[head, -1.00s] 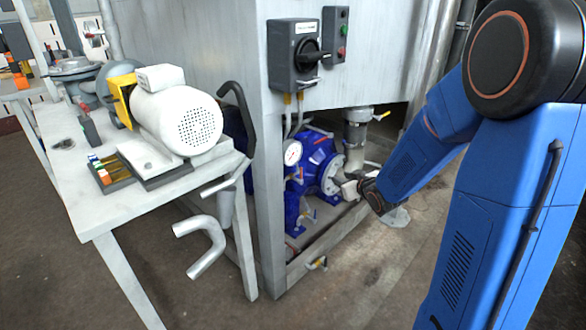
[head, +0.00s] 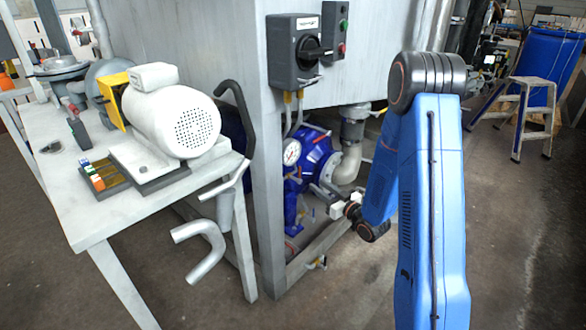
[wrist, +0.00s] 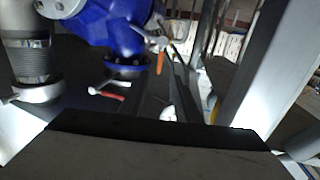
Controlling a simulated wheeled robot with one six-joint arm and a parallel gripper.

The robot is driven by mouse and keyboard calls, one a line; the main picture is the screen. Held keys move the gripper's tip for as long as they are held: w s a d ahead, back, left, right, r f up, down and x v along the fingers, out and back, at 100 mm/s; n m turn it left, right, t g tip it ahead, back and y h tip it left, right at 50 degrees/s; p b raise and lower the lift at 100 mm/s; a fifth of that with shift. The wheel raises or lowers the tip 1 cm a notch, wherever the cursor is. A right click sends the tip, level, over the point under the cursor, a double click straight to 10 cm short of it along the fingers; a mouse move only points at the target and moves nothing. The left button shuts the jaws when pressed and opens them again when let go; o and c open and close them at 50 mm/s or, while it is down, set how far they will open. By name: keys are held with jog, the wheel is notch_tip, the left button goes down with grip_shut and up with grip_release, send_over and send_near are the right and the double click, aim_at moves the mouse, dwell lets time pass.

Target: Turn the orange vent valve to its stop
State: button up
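An orange lever (wrist: 160,62), which looks like the vent valve's handle, hangs below a metal fitting beside the blue pump (wrist: 112,28) in the wrist view. In the head view I cannot make out this lever for certain. My gripper (head: 337,209) is low in front of the blue pump (head: 318,156), inside the frame under the tank. In the wrist view only its dark body fills the bottom, and the fingertips are hidden. No contact with the orange lever shows, and whether the fingers are open is too small to tell.
A red-handled lever (wrist: 108,95) lies below the pump. A grey pipe (wrist: 27,60) stands at left. A light frame post (wrist: 262,80) is at right. The tank's front leg (head: 268,200) and a bench with a white motor (head: 170,120) stand left of my arm.

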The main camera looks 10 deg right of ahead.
aim_at(299, 174)
jog(key=x, duration=1.6)
jog(key=shift+w, duration=0.4)
jog(key=shift+a, duration=0.15)
grip_shut()
